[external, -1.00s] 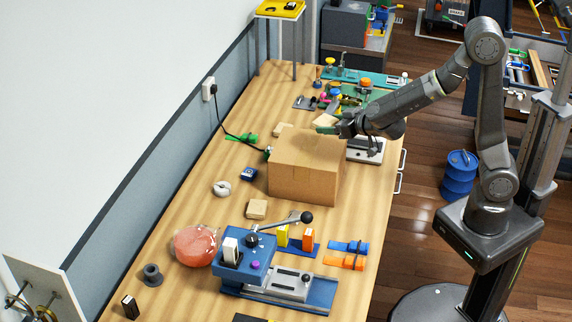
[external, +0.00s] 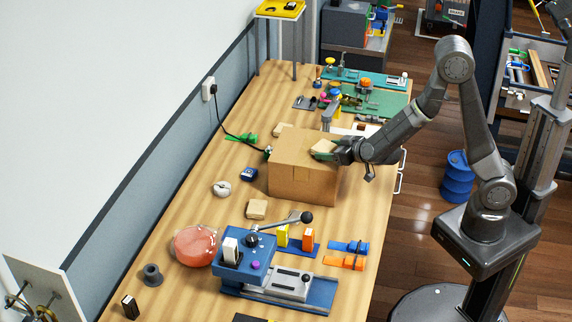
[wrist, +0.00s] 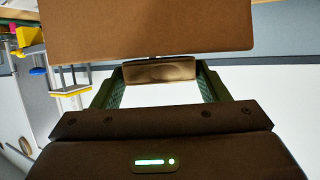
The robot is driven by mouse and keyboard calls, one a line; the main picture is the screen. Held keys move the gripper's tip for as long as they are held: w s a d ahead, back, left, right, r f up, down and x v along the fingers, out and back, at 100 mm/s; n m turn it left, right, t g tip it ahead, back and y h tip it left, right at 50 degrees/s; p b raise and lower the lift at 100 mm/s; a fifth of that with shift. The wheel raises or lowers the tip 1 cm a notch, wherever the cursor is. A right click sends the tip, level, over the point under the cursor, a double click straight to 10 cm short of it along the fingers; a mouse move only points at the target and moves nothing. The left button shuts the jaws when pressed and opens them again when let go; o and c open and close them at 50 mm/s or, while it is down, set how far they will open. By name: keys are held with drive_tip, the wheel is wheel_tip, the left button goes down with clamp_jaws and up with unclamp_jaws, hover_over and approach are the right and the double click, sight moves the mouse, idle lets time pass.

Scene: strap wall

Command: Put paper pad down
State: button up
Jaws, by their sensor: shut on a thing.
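My gripper (external: 326,151) is shut on a small tan paper pad (external: 322,146) at the far right of the cardboard box's top. In the wrist view the pad (wrist: 158,71) sits between my two green fingers, its narrow side showing. The closed brown cardboard box (external: 300,178) stands on the workbench (external: 190,190). In the wrist view a large brown surface (wrist: 150,28), likely the box, fills the top, close to the pad. I cannot tell whether the pad touches the box. Similar tan blocks lie in front of the box (external: 257,209) and behind it (external: 283,130).
A blue lever machine (external: 265,270), orange and blue clamps (external: 346,256) and an orange-red round object (external: 195,246) are at the near end. A black cable (external: 232,132) runs from the wall socket to beside the box.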

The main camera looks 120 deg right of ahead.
drive_tip(key=shift+f, duration=0.15)
drive_tip(key=o, duration=0.9)
drive_tip(key=shift+o, duration=0.2)
drive_tip(key=shift+r, duration=0.25)
drive_tip(key=v, duration=1.2)
drive_tip(key=shift+p, duration=0.3)
drive_tip(key=shift+o, duration=0.5)
drive_tip(key=shift+w, duration=0.1)
